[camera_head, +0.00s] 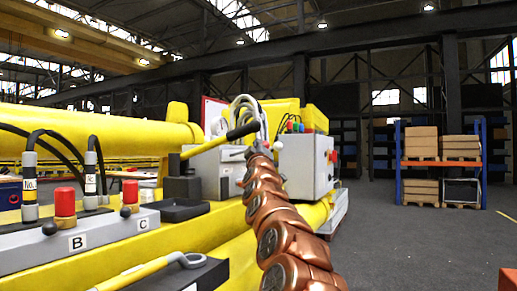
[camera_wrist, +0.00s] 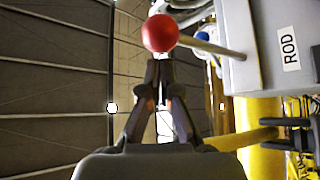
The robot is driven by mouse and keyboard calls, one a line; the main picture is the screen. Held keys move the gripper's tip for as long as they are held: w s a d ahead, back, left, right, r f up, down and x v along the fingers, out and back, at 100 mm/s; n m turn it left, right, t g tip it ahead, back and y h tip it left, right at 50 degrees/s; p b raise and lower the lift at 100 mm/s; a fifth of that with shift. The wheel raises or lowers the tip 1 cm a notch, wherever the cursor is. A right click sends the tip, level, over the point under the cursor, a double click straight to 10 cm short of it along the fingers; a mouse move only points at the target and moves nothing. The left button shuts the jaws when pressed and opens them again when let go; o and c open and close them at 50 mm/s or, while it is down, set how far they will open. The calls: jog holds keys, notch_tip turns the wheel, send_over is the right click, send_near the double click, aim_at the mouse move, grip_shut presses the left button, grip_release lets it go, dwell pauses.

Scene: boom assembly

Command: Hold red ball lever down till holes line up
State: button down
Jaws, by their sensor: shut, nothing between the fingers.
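The red ball (camera_wrist: 160,33) sits on the end of a thin metal lever rod (camera_wrist: 212,47) in the wrist view. The rod runs right to a grey housing (camera_wrist: 270,45) with a ROD label (camera_wrist: 289,47). My gripper (camera_wrist: 161,68) has its dark fingers together and empty, with the tips right at the ball's near edge. I cannot tell whether they touch it. In the head view my copper-coloured arm reaches to the grey machinery, and the gripper and red ball cannot be made out clearly there. No holes can be made out in either view.
A yellow boom (camera_head: 95,133) lies at the left. In front are a grey block with red caps (camera_head: 65,201) and labels B and C, plus black hoses. A black-tipped yellow handle (camera_head: 243,131) is close to my arm's end.

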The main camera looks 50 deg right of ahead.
jog(key=shift+p+x, duration=0.35)
jog(key=shift+x, duration=0.85)
